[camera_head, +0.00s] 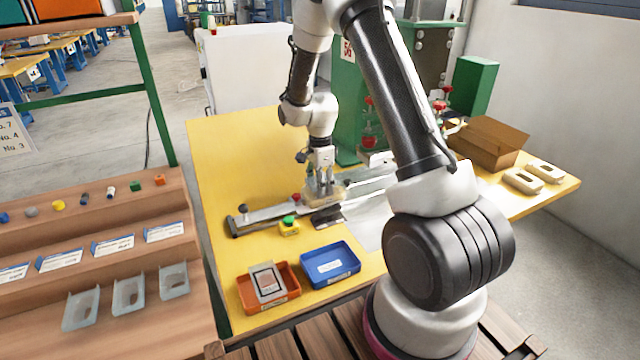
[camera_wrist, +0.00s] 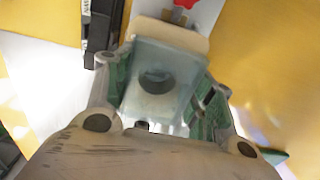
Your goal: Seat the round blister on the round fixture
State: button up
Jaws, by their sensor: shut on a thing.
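My gripper (camera_head: 321,165) is over the metal slide on the yellow table. In the wrist view my gripper (camera_wrist: 160,100) is shut on a translucent blister (camera_wrist: 150,58) between its two fingers. A dark round shape shows in or through the blister's middle. A beige fixture block (camera_wrist: 180,35) shows just beyond and partly under the blister; its top is mostly hidden. In the head view the beige fixture (camera_head: 338,190) is right below my gripper. I cannot tell whether the blister touches it, or see the fixture's shape.
Two beige fixtures (camera_head: 522,181) lie at the table's right, near an open cardboard box (camera_head: 487,143). A green press (camera_head: 350,90) stands behind the slide (camera_head: 270,214). A green button on a yellow box (camera_head: 289,228), an orange tray (camera_head: 284,299) and a blue tray (camera_head: 345,277) are in front.

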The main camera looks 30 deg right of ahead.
jog(key=o, duration=0.8)
jog(key=shift+r, duration=3.5)
jog(key=shift+s+n, duration=0.35)
jog(key=shift+n, duration=0.85)
jog(key=s+r+n+t, duration=0.1)
jog(key=s+r+n, duration=0.4)
jog(key=s, duration=0.5)
jog(key=s+r+n+t, duration=0.2)
jog(key=s+r+n, duration=0.3)
jog(key=s+r, duration=0.5)
jog(key=s+r+n+t, duration=0.1)
jog(key=s+r+n, duration=0.4)
jog(key=s+r, duration=0.3)
jog(key=shift+s+d+r+n, duration=0.1)
jog(key=shift+s+n, duration=0.05)
jog(key=shift+s, duration=0.3)
jog(key=shift+s+d+r+n, duration=0.1)
jog(key=shift+s+n, duration=0.05)
jog(key=shift+s, duration=0.3)
